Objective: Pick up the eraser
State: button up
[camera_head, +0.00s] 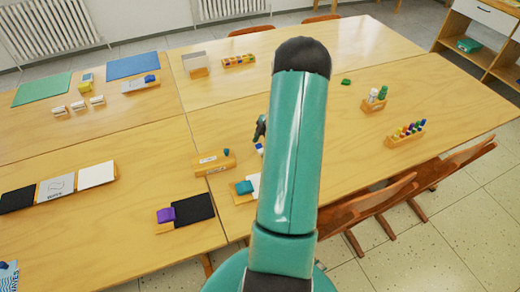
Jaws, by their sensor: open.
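My gripper (261,128) shows as a small dark shape just left of my teal arm, over the middle table, and is partly hidden by the arm. Its jaws are open. Just below it in the picture is a small blue-and-white piece (259,149), which may be the eraser; the arm hides part of it. I cannot tell whether the gripper touches it. A teal block (244,187) and a purple block (166,215) also lie nearer to me, and a small green block (346,82) lies to the right of the arm. I cannot tell for certain which is the eraser.
A wooden holder (214,163) stands left of the gripper. A marker rack (406,134) and a bottle holder (376,99) stand at the right. Black pads, cards and mats lie on the left tables. Wooden chairs (375,205) stand along the right front edge. Bare tabletop surrounds these items.

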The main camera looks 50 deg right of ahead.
aim_at(262, 148)
jog(key=c, duration=1.1)
jog(key=shift+o, duration=0.2)
jog(key=shift+r, duration=0.1)
jog(key=shift+r, duration=0.2)
notch_tip(262, 148, up, 3)
jog(key=shift+s, duration=0.15)
jog(key=s+a+r, duration=0.7)
jog(key=s+r, duration=0.2)
jog(key=s, duration=0.2)
jog(key=shift+s+a+r, duration=0.15)
jog(key=shift+s+r, duration=0.05)
jog(key=shift+s, duration=0.2)
